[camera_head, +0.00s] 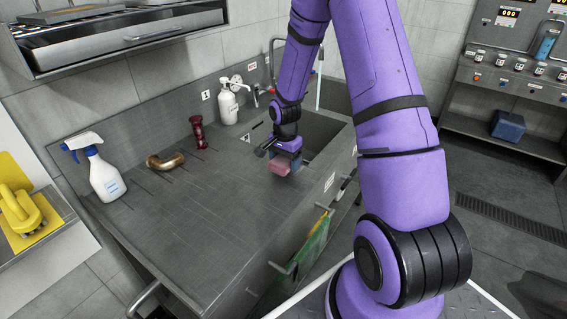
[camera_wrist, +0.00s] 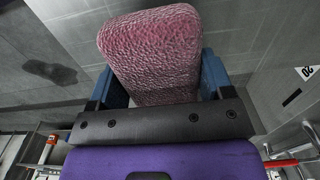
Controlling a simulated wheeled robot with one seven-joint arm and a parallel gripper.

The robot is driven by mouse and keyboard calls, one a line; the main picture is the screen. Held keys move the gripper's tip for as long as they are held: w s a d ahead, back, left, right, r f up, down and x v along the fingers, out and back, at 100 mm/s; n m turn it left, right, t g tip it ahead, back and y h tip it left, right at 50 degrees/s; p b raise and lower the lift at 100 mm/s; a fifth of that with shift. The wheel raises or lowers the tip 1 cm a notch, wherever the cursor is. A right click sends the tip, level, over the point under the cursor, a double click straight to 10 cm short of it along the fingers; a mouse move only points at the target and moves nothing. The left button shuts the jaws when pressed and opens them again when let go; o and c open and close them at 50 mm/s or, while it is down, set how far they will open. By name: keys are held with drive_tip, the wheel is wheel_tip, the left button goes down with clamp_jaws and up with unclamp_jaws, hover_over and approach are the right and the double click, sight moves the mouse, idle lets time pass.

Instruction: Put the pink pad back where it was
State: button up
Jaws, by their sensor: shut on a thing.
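The pink pad (camera_head: 281,166) is a small, rough-textured block held in my gripper (camera_head: 285,163). In the head view it is above the right part of the grey counter (camera_head: 190,225), close to the sink edge. In the wrist view the pink pad (camera_wrist: 152,52) fills the upper middle, between the blue fingers of my gripper (camera_wrist: 160,85), which are shut on it. I cannot tell whether its underside touches the counter.
A sink (camera_head: 318,132) lies just behind my gripper. A white pump bottle (camera_head: 228,104), a dark red fitting (camera_head: 198,132), a brass elbow (camera_head: 165,161) and a spray bottle (camera_head: 106,178) stand along the counter. The counter's front middle is clear. Green and yellow cloths (camera_head: 313,245) hang at its side.

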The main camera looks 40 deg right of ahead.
drive_tip(key=shift+s+a+f, duration=0.1)
drive_tip(key=shift+s+f, duration=0.1)
drive_tip(key=shift+f, duration=1.05)
drive_tip(key=shift+f, duration=0.1)
drive_tip(key=o, duration=1)
drive_tip(key=shift+c, duration=0.2)
